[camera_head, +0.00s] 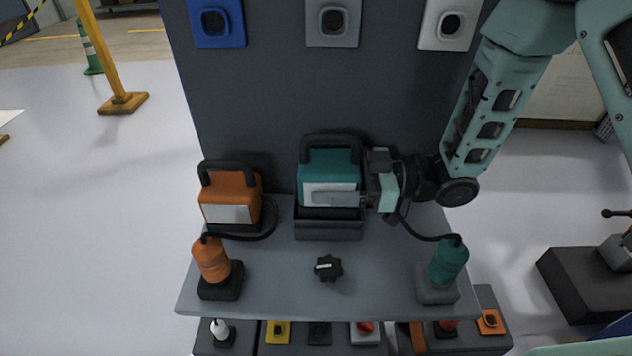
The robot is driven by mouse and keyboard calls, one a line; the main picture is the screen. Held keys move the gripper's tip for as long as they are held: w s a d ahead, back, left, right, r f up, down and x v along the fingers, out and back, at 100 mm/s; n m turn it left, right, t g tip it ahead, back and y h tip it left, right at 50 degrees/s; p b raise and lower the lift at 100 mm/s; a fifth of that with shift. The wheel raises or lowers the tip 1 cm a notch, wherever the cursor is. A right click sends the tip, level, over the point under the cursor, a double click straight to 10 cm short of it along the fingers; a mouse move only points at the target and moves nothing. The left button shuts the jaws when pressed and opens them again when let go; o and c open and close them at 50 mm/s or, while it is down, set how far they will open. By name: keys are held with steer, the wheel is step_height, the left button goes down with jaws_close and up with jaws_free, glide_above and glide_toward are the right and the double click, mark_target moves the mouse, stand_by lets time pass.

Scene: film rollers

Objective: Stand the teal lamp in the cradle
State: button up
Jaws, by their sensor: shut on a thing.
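The teal lamp (328,168) is upright, with a black handle on top and a pale front panel. It is at or just above the dark cradle (329,225) in the middle of the shelf. Its lower edge meets the cradle's rim in the picture, and I cannot tell whether it rests fully inside. My gripper (366,186) reaches in from the right and is shut on the lamp's right side. The fingers cover part of that side and the front panel's right end.
An orange lamp (230,197) stands left of the cradle. An orange plug (211,260) and a teal plug (448,263) stand in sockets near the front corners of the shelf (300,294). A black knob (327,267) sits between them. A dark panel (270,90) rises behind.

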steer(key=shift+w+a+f, duration=0.1)
steer(key=shift+w+f, duration=0.05)
steer(key=shift+w, duration=0.05)
steer(key=shift+f+b, duration=0.35)
steer(key=shift+f, duration=0.05)
steer(key=shift+f, duration=0.1)
steer(key=o, duration=1.4)
